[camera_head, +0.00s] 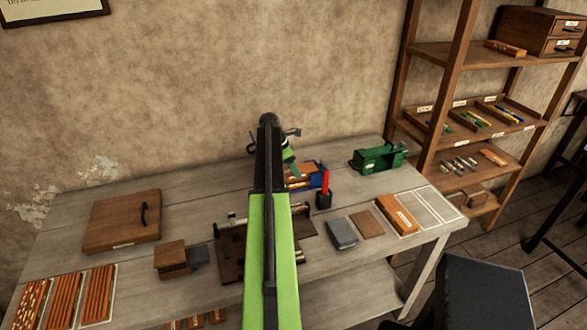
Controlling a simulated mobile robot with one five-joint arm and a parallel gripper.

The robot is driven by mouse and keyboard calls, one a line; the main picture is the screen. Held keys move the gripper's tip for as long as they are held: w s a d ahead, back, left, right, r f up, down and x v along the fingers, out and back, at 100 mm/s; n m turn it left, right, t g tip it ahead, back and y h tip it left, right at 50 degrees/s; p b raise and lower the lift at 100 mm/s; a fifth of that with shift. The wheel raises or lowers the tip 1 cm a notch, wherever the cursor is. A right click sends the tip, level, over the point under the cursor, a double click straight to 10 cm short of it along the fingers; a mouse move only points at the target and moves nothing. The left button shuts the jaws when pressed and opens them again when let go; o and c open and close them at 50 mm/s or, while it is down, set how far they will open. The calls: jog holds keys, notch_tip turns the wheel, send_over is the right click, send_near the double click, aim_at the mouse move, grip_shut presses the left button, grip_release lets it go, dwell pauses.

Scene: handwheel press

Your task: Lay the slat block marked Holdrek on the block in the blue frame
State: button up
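The blue frame (320,180) stands on the table just right of my arm, with an orange-brown block (300,171) in it. My arm covers the left part of both. An orange-brown block with a white label (397,214) lies at the table's right. Several slatted blocks (66,299) lie side by side at the lower left. No marking is readable, so I cannot tell which block is Holdrek. My gripper (289,152) is at the far end of my arm, near the blue frame. It is mostly hidden, and its fingers and any held thing are unclear.
A red-handled tool stands in a black holder (324,200). A green machine (378,157) stands at the back right. A grey block (342,233) and brown pad (367,223) lie in front. Outlined places (430,206) at right are empty. A wooden board with a handle (122,219) lies left.

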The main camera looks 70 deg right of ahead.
jog(key=shift+f+b, duration=0.35)
jog(key=shift+f, duration=0.05)
dwell(0.4)
dwell(0.6)
jog(key=o, duration=2)
jog(key=shift+c, duration=0.2)
notch_tip(320, 180, up, 7)
jog(key=p, duration=0.7)
